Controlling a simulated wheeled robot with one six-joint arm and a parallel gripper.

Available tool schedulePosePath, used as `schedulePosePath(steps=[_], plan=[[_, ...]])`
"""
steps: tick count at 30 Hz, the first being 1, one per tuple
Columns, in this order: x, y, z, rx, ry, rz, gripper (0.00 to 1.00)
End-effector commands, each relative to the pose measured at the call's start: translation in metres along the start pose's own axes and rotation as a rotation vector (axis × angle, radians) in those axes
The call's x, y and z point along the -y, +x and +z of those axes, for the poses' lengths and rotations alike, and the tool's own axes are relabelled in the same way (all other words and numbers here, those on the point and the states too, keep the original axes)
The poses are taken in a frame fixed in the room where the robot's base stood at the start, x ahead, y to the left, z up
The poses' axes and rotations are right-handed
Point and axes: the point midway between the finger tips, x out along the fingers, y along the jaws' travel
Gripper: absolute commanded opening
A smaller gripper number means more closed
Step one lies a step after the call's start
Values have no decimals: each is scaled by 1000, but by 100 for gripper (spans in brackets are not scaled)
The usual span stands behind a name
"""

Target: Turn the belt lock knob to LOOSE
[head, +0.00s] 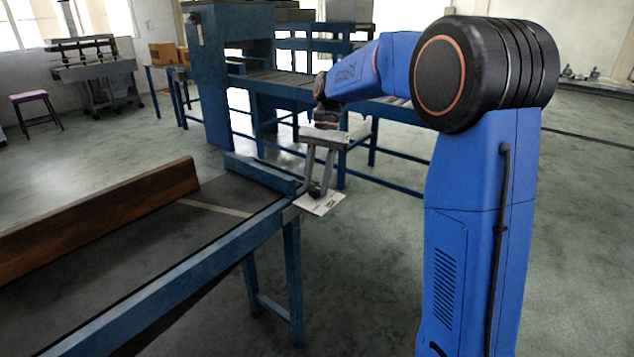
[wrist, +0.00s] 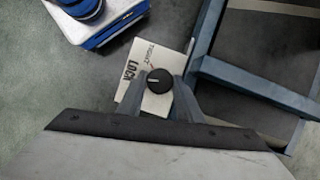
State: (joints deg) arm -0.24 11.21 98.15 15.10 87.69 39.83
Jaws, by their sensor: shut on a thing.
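The black round belt lock knob (wrist: 158,82) sits on a white label plate (wrist: 158,104) in the wrist view. The plate shows the words LOCK and TIGHT; I cannot see the word LOOSE. A short white mark on the knob's face points toward the left of the picture. My gripper (wrist: 160,88) is shut on the knob, one finger on each side of it.
A blue-framed conveyor table (head: 190,262) with a dark top and a wooden side board (head: 95,212) lies left of my arm. A blue machine with a roller conveyor (head: 272,77) stands behind my gripper. The floor at right is clear.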

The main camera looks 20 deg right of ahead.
Motion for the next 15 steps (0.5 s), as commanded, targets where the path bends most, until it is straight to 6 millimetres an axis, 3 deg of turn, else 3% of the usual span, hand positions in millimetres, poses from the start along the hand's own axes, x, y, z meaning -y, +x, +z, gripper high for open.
schedulePosePath(steps=[15], plan=[[4,0,0,-1,-396,165,10]])
